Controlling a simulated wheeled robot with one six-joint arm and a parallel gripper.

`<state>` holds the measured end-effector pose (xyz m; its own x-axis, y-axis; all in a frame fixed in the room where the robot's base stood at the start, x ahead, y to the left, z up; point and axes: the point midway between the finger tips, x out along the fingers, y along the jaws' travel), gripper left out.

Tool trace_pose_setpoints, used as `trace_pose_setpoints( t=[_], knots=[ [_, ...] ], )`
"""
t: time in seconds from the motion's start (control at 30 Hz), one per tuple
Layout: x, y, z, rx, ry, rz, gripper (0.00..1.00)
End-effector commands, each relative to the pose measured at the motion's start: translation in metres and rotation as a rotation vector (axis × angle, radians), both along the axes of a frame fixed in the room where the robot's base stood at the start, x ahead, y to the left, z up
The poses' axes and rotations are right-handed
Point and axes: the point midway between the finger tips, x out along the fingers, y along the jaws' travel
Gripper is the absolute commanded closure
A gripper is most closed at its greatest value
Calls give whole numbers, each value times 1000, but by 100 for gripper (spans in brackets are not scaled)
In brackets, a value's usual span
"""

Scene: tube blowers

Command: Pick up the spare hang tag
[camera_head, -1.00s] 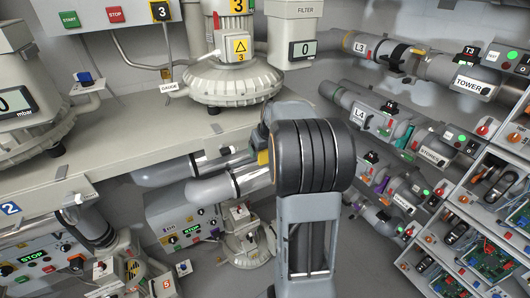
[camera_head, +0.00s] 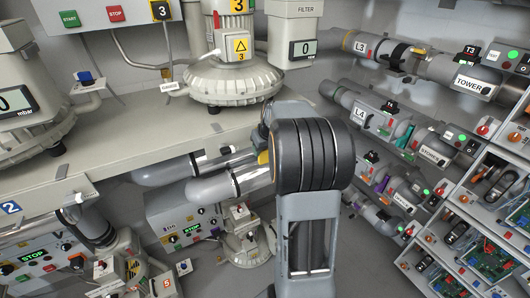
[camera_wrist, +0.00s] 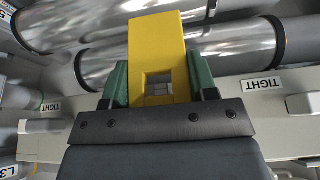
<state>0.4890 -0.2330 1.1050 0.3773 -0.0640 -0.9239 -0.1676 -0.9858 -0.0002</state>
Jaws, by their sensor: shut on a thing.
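The spare hang tag (camera_wrist: 157,35) is a flat yellow plate with a square hole near its lower end in the wrist view. My gripper (camera_wrist: 160,80) is shut on it, with a green finger pressed against each side. The tag's far end reaches out past the fingertips, in front of the shiny pipes. In the head view a small yellow patch (camera_head: 263,157) shows beside my wrist and may be the tag. My arm hides most of the gripper there.
Clear pipes (camera_head: 235,181) run under the bench (camera_head: 120,135), close to my wrist. A grey control box (camera_head: 180,222) stands below them. Labelled tubes such as L4 (camera_head: 361,115) line the right wall, above racks of circuit boards (camera_head: 495,262). Open floor shows around my arm.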

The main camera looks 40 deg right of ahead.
Motion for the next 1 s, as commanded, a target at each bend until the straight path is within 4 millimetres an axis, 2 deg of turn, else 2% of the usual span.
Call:
trace_pose_setpoints(
  t=[0.27, 0.37, 0.57, 0.8, 1.0],
  knots=[
    [0, 0, 4, -1, -2, 0, 73],
    [-13, 2, 5, -1, -1, -1, 73],
    [-55, 8, 4, -2, -4, -4, 73],
    [-114, 19, 4, -2, -3, -3, 73],
    [-150, 25, 5, -2, -3, -3, 73]
  ],
)
